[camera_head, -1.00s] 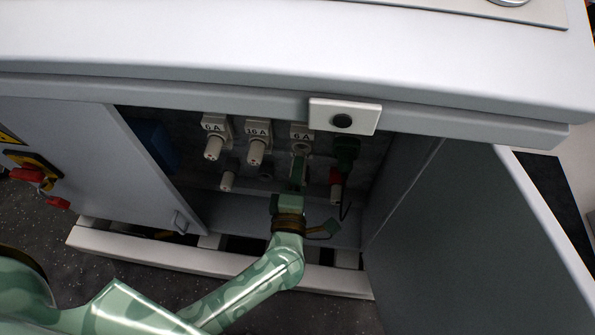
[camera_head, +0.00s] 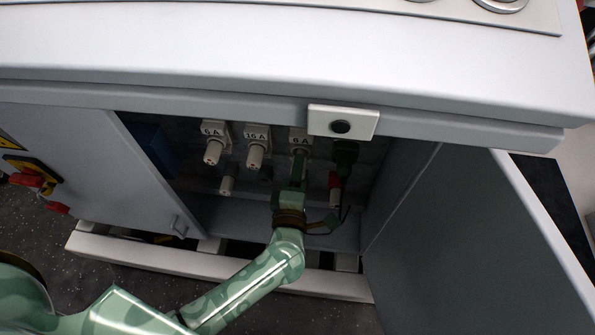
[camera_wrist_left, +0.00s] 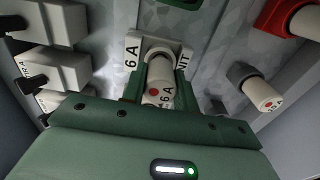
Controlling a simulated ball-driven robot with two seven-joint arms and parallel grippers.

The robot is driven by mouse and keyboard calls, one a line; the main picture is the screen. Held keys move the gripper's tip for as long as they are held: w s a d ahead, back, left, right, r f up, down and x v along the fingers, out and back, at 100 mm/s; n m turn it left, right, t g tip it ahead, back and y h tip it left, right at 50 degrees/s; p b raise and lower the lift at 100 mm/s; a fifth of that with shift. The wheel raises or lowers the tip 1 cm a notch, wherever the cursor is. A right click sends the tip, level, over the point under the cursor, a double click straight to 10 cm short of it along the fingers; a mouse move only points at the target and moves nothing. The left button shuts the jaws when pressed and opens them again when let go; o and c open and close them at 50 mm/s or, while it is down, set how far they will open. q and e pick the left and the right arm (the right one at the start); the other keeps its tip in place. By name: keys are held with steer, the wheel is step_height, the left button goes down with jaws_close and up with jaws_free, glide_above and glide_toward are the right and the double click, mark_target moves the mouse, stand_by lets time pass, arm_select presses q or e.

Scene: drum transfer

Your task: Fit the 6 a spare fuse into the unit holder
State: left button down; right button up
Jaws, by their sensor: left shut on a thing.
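The unit holder (camera_head: 300,137) is a pale block with a 6 A label on the back wall of the cabinet. In the left wrist view the holder (camera_wrist_left: 172,46) shows "6 A" and part of "UNIT". My left gripper (camera_head: 298,168) is right at the holder's front. It is shut on the 6 A fuse (camera_wrist_left: 158,78), a white cylinder with a red dot, in line with the holder. The fuse's far end meets the holder's mouth in that view; how deep it sits is hidden. My right gripper is not in view.
Another 6 A holder (camera_head: 213,150) and a 16 A holder (camera_head: 256,152) stand to the left. A white fuse (camera_head: 227,185) is below them. A red-and-white piece (camera_head: 335,185) and a green connector (camera_head: 345,152) are close on the right. The open door (camera_head: 455,235) bounds the right side.

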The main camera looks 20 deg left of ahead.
arm_select(q)
steer(key=shift+x, duration=0.8)
steer(key=c, duration=1)
jaws_free()
steer(key=p+v, duration=0.4)
steer(key=v, duration=1.2)
steer(key=shift+s+p, duration=0.2)
steer(key=shift+p, duration=0.2)
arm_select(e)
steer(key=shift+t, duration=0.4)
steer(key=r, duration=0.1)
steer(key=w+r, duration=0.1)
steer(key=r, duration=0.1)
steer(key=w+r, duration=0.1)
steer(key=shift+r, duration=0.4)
